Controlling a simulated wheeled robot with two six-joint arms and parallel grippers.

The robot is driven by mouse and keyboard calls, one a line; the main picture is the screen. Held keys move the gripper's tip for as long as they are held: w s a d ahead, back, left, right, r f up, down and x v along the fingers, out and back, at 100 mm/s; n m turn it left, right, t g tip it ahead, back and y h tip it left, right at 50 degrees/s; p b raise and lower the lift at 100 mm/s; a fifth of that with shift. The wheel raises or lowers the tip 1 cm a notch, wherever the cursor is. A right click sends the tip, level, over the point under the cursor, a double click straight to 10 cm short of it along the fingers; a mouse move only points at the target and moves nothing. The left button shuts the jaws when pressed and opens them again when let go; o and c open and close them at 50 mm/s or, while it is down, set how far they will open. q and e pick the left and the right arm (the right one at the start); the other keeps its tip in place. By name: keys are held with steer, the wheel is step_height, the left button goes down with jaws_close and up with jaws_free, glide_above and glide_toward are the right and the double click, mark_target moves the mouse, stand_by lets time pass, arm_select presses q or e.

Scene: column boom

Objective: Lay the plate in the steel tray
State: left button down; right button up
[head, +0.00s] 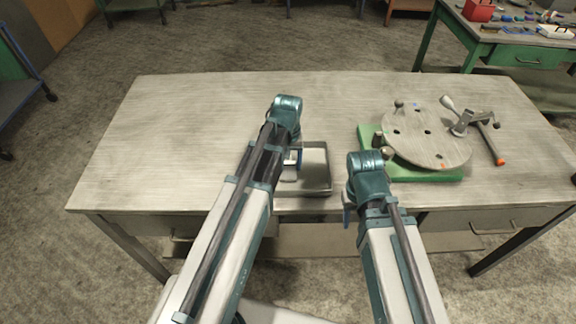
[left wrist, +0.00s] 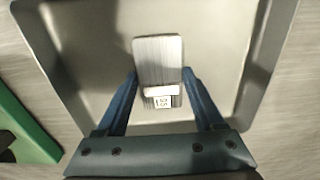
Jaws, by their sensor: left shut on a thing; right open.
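The steel tray (head: 325,170) is a shallow grey tray near the front middle of the table. It fills most of the left wrist view (left wrist: 225,25). The plate (left wrist: 158,60) is a small brushed-metal rectangle with a white label at its near end. My left gripper (left wrist: 160,75) has its two blue fingers on either side of the plate and is shut on it. In the head view the left gripper (head: 294,158) is over the tray, partly hidden by its arm. I cannot tell whether the plate touches the tray floor. My right gripper (head: 346,212) is open by the table's front edge, mostly hidden.
Right of the tray, a round grey disc (head: 430,150) with holes sits over a green board (head: 435,176). A metal clamp (head: 462,122) and an orange-ended tool (head: 490,142) are at its right. The table's left side (head: 165,140) is clear.

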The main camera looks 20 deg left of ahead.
mark_target(288, 167)
arm_select(q)
steer(key=shift+f, duration=0.15)
jaws_free()
step_height(288, 167, up, 12)
steer(key=r+p, duration=0.1)
steer(key=p, duration=1.1)
steer(key=s+d+m+y, duration=0.1)
steer(key=s+d+m, duration=0.5)
steer(key=s+d, duration=0.4)
steer(key=s, duration=0.4)
steer(key=shift+s+d+f+m, duration=0.15)
steer(key=shift+d+f+m, duration=0.1)
steer(key=shift+d+m, duration=0.15)
